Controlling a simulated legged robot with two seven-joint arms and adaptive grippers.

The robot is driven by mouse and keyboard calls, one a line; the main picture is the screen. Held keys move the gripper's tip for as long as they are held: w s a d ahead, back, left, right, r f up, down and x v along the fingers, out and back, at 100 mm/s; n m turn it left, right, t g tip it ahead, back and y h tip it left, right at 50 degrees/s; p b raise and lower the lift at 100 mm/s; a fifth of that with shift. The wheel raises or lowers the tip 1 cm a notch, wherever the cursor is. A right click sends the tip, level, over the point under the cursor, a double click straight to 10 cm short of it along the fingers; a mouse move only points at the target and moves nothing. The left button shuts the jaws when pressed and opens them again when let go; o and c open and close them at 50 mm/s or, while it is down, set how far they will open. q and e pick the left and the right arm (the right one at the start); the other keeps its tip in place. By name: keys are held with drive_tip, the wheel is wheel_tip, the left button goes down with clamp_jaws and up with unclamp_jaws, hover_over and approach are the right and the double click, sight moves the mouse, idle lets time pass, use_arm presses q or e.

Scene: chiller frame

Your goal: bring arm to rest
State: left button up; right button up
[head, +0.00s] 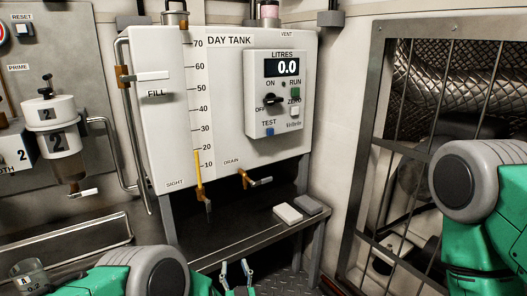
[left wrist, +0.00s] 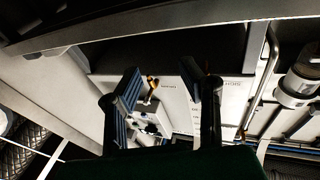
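My left gripper (head: 237,270) shows at the bottom middle of the head view, below the front edge of the shelf under the day tank. Its two fingers are apart and nothing is between them. In the left wrist view the open fingers (left wrist: 162,78) frame part of the tank, seen upside down behind them. My green and grey left arm comes in along the bottom left of the head view. My right arm is at the right edge, in front of the barred opening; its gripper is out of view.
The white day tank (head: 165,120) stands above a dark shelf (head: 232,235) holding a pale block (head: 287,214) and a dark grey block (head: 308,204). A drain valve (head: 250,180) juts from the tank. A barred frame (head: 372,150) is right. A small cup (head: 28,279) sits lower left.

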use_arm(q)
drive_tip(key=s+a+f+m+g+h, duration=0.3)
drive_tip(key=s+a+f+g+h, duration=0.15)
drive_tip(key=f, duration=0.25)
drive_tip(key=s+a+f+g, duration=0.2)
drive_tip(key=s+a+g, duration=0.25)
drive_tip(key=s, duration=0.65)
drive_tip(key=s+a+f+g, duration=0.35)
drive_tip(key=s+a, duration=0.25)
drive_tip(key=s, duration=0.4)
drive_tip(key=s+a+r+g, duration=0.2)
drive_tip(key=s+g, duration=0.1)
drive_tip(key=s, duration=0.5)
drive_tip(key=s+a+r+g, duration=0.3)
drive_tip(key=s, duration=0.4)
wheel_tip(320, 180, up, 18)
drive_tip(key=p, duration=1.8)
drive_tip(key=shift+s+d, duration=0.2)
drive_tip(key=shift+s, duration=0.15)
use_arm(e)
wheel_tip(320, 180, up, 18)
use_arm(q)
drive_tip(key=shift+f, duration=0.1)
use_arm(e)
drive_tip(key=shift+c, duration=0.4)
use_arm(q)
drive_tip(key=shift+s, duration=0.1)
use_arm(e)
drive_tip(key=shift+a, duration=0.1)
drive_tip(key=shift+c, duration=0.3)
